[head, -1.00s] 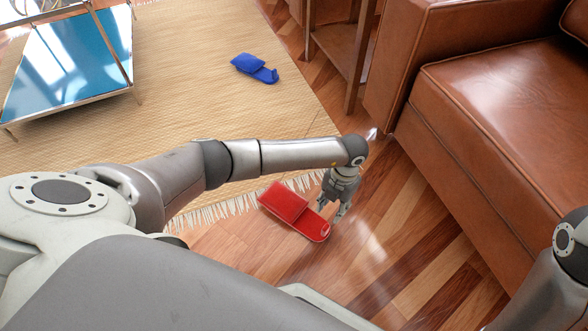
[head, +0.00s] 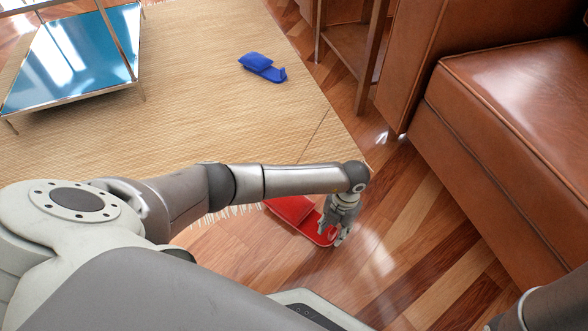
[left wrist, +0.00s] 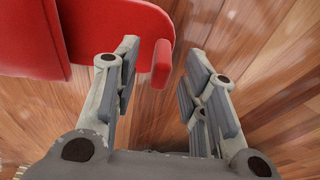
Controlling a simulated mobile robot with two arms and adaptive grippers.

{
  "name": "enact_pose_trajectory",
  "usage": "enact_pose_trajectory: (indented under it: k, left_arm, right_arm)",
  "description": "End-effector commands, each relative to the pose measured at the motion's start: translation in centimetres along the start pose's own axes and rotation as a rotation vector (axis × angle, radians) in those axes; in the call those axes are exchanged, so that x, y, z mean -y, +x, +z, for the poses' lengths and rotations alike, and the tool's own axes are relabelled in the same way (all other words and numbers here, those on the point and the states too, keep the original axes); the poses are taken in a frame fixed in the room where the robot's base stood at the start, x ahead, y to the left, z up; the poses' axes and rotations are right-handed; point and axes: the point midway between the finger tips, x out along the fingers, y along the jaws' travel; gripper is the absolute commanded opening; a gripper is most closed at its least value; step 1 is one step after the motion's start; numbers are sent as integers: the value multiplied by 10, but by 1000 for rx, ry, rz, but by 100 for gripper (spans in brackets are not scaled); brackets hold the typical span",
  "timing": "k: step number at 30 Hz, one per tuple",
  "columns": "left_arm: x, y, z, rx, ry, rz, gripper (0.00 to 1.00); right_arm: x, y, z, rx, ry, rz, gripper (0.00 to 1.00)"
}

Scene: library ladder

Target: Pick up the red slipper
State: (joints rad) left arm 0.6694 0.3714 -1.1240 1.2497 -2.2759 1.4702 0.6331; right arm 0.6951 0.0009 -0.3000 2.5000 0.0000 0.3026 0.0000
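The red slipper (head: 291,208) lies on the wood floor at the rug's fringed edge, partly hidden behind my left forearm in the head view. My left gripper (head: 337,238) points down at the slipper's right end. In the left wrist view, the red slipper (left wrist: 112,22) fills the upper left. Its small upright end tab (left wrist: 161,63) shows in the gap between the fingers of my left gripper (left wrist: 163,52). The fingers are apart, and a gap shows on the tab's right side. I cannot tell if the left finger touches the slipper. My right gripper is out of view.
A blue slipper (head: 262,68) lies on the woven rug (head: 190,120). A glass-topped table (head: 75,60) stands at the upper left. A brown leather sofa (head: 510,110) fills the right, with a wooden side table (head: 352,50) beside it. Bare floor lies between sofa and slipper.

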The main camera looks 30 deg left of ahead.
Motion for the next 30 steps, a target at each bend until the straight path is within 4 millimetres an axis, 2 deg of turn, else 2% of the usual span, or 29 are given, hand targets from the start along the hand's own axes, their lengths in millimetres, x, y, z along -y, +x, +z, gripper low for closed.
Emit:
enact_pose_trajectory:
  k: [2, 10, 18, 20, 30]
  left_arm:
    - [0, 6, 1, 1, 0, -1, 39]
    - [0, 6, 0, 1, 1, 0, 39]
    - [0, 6, 0, 0, 1, 0, 6]
    - [0, 6, 0, 0, 1, 0, 0]
    - [0, 4, 0, 1, 0, 0, 0]
  right_arm:
    - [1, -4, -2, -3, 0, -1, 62]
    - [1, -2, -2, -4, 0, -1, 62]
    - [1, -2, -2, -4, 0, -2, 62]
    - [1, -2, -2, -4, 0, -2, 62]
    - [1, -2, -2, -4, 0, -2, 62]
